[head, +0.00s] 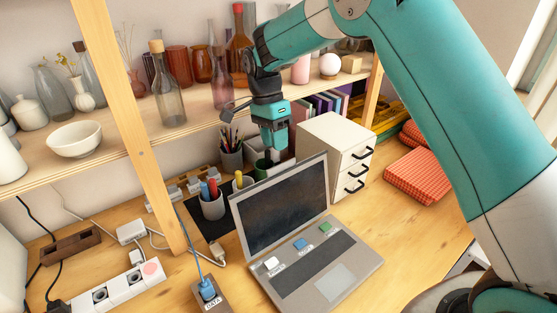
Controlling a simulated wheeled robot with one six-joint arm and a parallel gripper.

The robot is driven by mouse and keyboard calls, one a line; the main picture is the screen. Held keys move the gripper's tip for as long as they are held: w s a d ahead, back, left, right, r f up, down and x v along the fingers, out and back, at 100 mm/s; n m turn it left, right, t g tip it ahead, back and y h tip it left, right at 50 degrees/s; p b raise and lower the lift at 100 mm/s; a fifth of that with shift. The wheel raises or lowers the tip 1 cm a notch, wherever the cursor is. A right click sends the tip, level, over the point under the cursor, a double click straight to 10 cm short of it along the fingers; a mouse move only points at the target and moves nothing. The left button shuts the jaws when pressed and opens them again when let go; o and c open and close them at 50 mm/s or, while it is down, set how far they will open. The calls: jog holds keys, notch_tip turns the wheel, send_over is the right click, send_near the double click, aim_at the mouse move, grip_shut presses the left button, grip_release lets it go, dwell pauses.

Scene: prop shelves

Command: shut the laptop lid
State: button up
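The grey laptop (340,277) stands open on the wooden desk. Its lid (284,205) is raised, with the dark screen facing me and leaning back. White, blue and green labelled pieces lie along the top of the keyboard deck. My gripper (275,151) points down from the arm above and behind the lid's top edge in the picture. It looks apart from the lid, though the depth gap is hard to judge. Its fingertips are small and unclear, so I cannot tell whether they are open or shut.
A white drawer unit (336,158) stands behind the laptop's right side. Pen cups (212,203) stand left of the lid. A blue-plugged DATA block (208,290) and a power strip (115,287) lie left. A shelf of glassware (168,95) is above.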

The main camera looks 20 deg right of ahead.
aim_at(279, 165)
jog(key=shift+p+x, duration=0.6)
jog(key=shift+x, duration=2.6)
jog(key=shift+c, duration=0.5)
grip_shut()
